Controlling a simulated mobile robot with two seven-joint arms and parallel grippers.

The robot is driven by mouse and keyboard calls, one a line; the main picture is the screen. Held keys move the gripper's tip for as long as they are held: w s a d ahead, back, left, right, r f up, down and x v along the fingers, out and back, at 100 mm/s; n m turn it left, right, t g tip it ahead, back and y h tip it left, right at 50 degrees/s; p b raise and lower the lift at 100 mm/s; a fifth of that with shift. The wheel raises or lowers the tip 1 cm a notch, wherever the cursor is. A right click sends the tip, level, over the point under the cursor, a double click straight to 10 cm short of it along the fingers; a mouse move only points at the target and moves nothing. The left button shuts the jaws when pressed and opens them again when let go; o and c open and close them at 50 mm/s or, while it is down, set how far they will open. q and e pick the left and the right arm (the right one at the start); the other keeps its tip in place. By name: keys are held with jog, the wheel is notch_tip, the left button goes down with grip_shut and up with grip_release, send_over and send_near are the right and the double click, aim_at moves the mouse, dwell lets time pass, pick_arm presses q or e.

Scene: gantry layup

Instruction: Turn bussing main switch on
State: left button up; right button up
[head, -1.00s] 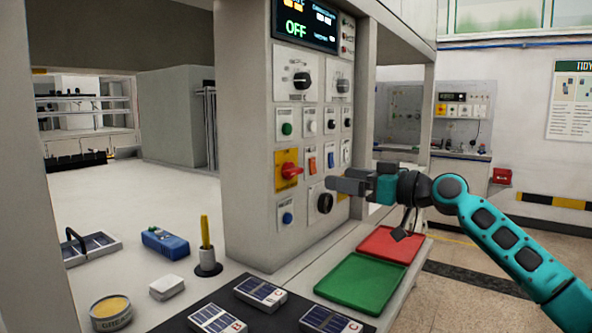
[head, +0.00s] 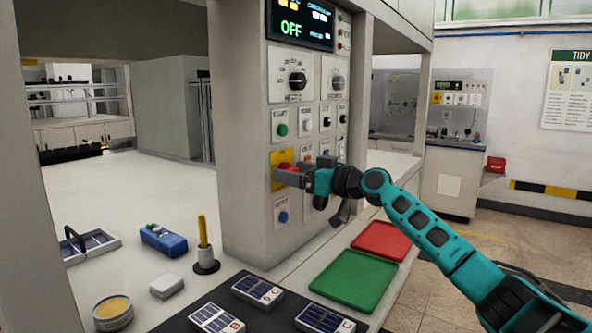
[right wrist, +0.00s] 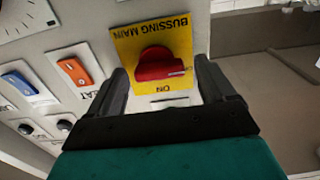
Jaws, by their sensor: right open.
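The bussing main switch is a red rotary knob (right wrist: 160,66) on a yellow plate (right wrist: 128,42). In the right wrist view its plate reads upside down, with "ON" at the lower edge, and the knob's bar lies roughly crosswise. In the head view the yellow plate (head: 277,158) is on the control panel, the knob mostly covered by my gripper. My right gripper (head: 291,175) is open, its fingers (right wrist: 166,82) on either side of the knob; I cannot tell whether they touch it. The panel display (head: 300,22) reads "OFF". My left gripper is not in view.
Orange (right wrist: 74,71) and blue (right wrist: 23,84) rocker switches sit beside the plate. Other knobs and buttons surround it on the panel. Green (head: 352,281) and red (head: 383,240) trays lie below my arm. The bench at left holds a blue tool (head: 164,240) and a tin (head: 113,313).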

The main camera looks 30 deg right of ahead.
jog(key=c, duration=1.1)
jog(key=shift+o, duration=0.2)
